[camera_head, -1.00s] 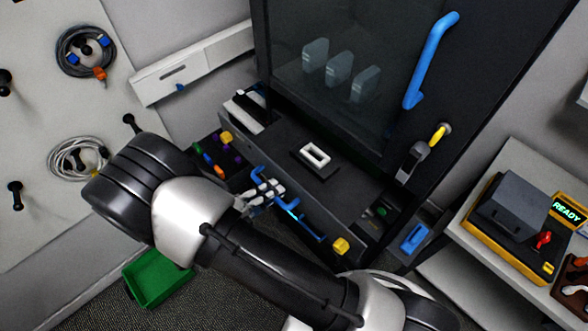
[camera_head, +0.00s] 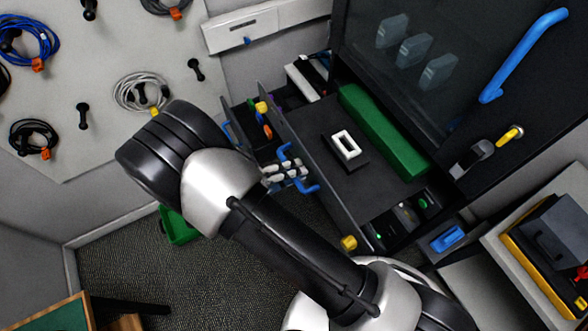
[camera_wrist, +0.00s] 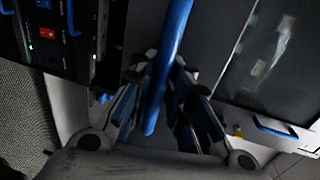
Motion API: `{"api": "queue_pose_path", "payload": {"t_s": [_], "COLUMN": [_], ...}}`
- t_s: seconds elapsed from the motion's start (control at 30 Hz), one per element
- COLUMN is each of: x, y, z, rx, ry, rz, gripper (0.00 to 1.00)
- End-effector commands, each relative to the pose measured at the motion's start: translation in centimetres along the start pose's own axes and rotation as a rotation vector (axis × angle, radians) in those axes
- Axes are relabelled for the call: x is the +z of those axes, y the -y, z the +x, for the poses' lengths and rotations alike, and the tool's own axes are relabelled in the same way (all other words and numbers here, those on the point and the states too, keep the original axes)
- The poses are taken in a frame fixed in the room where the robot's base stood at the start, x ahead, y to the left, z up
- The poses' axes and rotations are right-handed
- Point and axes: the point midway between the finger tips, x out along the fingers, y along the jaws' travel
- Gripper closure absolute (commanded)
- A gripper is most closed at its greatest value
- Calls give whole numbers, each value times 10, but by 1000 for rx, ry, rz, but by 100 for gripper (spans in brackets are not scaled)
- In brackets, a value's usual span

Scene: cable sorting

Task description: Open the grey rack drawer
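The grey rack drawer (camera_head: 322,207) appears dark grey in the head view and stands pulled out from the rack. A white ring-shaped piece on a dark block (camera_head: 346,145) and a long green block (camera_head: 384,133) show inside it. Its blue handle (camera_head: 308,187) is on the front panel. My gripper (camera_head: 290,171) is at the handle's middle. In the wrist view the blue handle (camera_wrist: 168,60) runs between the two fingers of my gripper (camera_wrist: 163,80), which are closed around it. The exact finger contact is partly hidden.
The rack's glass door (camera_head: 400,70) with a long blue handle (camera_head: 524,54) is above the drawer. A smaller compartment with coloured plugs (camera_head: 264,122) lies left. A green bin (camera_head: 178,226) is on the floor. A yellow-black device (camera_head: 552,240) sits right. Floor is clear in front.

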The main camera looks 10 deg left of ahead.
Motion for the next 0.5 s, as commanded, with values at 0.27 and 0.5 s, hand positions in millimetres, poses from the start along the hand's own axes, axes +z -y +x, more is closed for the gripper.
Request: {"api": "queue_pose_path", "payload": {"t_s": [0.27,0.5], "x": [0,0], "y": [-1,-1], "z": [0,0], "rx": [1,1], "ry": [0,0], "rz": [0,0], "gripper": [68,68]}}
